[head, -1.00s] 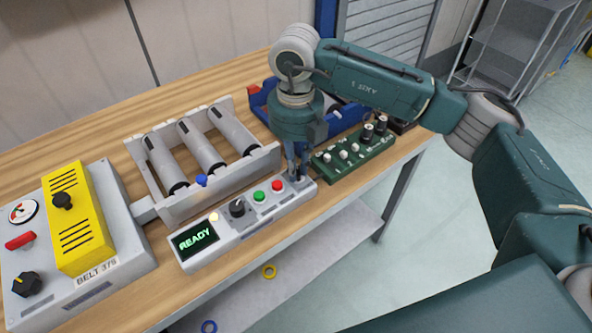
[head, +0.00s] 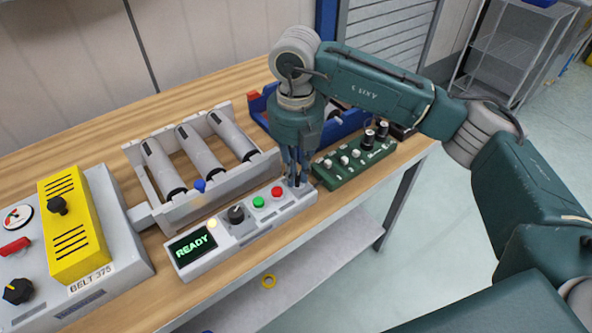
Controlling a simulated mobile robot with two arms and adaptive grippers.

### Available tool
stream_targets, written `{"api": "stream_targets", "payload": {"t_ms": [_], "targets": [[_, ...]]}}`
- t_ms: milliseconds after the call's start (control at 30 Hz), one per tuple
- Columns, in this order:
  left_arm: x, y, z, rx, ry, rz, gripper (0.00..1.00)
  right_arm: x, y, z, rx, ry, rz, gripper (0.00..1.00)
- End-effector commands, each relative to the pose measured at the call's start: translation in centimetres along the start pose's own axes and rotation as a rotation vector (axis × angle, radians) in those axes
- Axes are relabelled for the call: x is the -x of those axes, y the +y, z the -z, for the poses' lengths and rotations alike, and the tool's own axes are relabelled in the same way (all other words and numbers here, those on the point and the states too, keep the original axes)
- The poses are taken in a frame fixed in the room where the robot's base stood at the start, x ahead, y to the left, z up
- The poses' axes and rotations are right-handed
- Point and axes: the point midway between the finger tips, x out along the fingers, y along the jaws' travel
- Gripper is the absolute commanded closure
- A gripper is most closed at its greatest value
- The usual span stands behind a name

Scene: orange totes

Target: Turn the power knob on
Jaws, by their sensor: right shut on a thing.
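A light grey control box (head: 197,262) lies along the front of the wooden bench. Its screen (head: 192,244) reads READY. Beside the screen are a small lit lamp, a black knob (head: 236,214), a green button (head: 258,202) and a red button (head: 277,191). My right gripper (head: 296,180) points down at the box's right end, just past the red button. It is shut on a small dark part there, which the fingers mostly hide; I cannot tell its exact shape or how it is turned. My left gripper is not in view.
A roller unit (head: 198,161) stands behind the box. A grey unit labelled BELT 375 with a yellow cover (head: 72,228) is at left. A green panel with knobs (head: 350,165) lies close to the right gripper. A blue bin (head: 338,129) is behind. A shelf is below.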

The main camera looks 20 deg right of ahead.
Motion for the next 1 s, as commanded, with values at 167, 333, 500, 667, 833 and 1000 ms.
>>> {"api": "stream_targets", "payload": {"t_ms": [167, 333, 500, 667, 833, 1000], "targets": [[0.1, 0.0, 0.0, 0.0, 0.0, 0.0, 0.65, 0.3, 0.1, -0.2, -0.004, -0.007, -0.005, 0.77], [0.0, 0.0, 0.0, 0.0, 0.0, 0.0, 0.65, 0.2, 0.0, -0.1, -0.002, -0.004, -0.003, 0.77], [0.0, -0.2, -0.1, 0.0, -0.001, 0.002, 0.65, 0.8, 0.1, -0.1, -0.001, -0.004, -0.004, 0.77], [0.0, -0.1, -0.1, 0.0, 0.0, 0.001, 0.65, 3.5, 0.1, -0.2, -0.002, -0.006, -0.006, 0.77], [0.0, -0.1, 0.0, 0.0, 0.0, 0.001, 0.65, 7.3, 0.1, -0.2, -0.002, -0.008, -0.006, 0.77], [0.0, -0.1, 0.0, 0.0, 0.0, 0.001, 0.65, 10.3, 0.0, -0.1, -0.002, -0.006, -0.005, 0.77]]}}
